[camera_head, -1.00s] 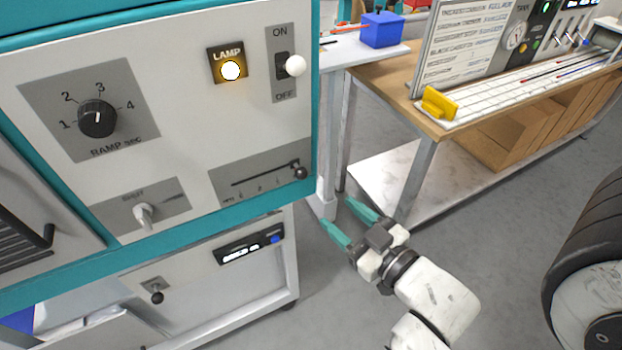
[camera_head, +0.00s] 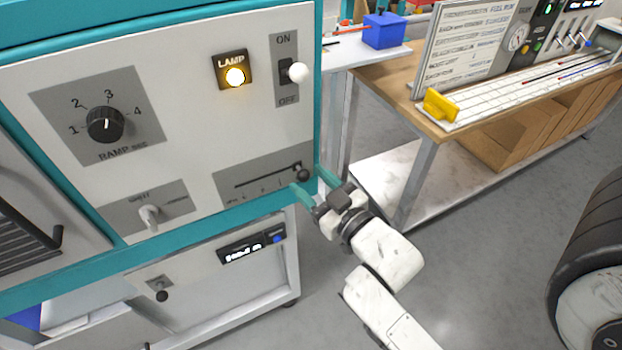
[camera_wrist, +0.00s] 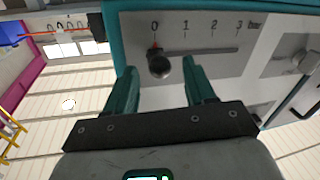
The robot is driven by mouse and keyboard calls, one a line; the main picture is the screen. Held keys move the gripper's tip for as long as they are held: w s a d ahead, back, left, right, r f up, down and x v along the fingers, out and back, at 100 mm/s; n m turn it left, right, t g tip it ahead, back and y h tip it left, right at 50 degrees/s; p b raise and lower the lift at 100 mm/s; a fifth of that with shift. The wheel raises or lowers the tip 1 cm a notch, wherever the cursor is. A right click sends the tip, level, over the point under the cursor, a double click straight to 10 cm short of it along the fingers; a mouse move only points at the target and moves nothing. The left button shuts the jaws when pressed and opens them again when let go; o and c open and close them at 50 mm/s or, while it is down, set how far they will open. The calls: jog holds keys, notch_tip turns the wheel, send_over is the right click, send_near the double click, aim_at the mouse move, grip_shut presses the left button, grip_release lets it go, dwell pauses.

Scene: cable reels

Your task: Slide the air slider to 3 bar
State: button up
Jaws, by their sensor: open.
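The air slider's dark round knob (camera_head: 303,174) is at the right end of its slot on a grey plate (camera_head: 228,194) in the head view. In the wrist view the knob (camera_wrist: 159,67) is at the 0 mark of a scale running 0 to 3 bar, with 3 at the right end. My gripper (camera_head: 310,180) is open at the panel's lower right corner. Its teal fingers (camera_wrist: 162,85) lie on either side of the knob in the wrist view, with gaps showing. I cannot tell whether either finger touches it.
The panel also has a dial (camera_head: 105,125), a lit lamp (camera_head: 235,77), an ON/OFF switch (camera_head: 297,73) and a white shift lever (camera_head: 149,214). A wooden workbench (camera_head: 385,85) stands to the right. Grey floor (camera_head: 470,240) is open to the right of my arm.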

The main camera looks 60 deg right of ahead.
jog(key=shift+w+d, duration=0.1)
jog(key=shift+w, duration=0.25)
jog(key=shift+c, duration=0.2)
grip_shut()
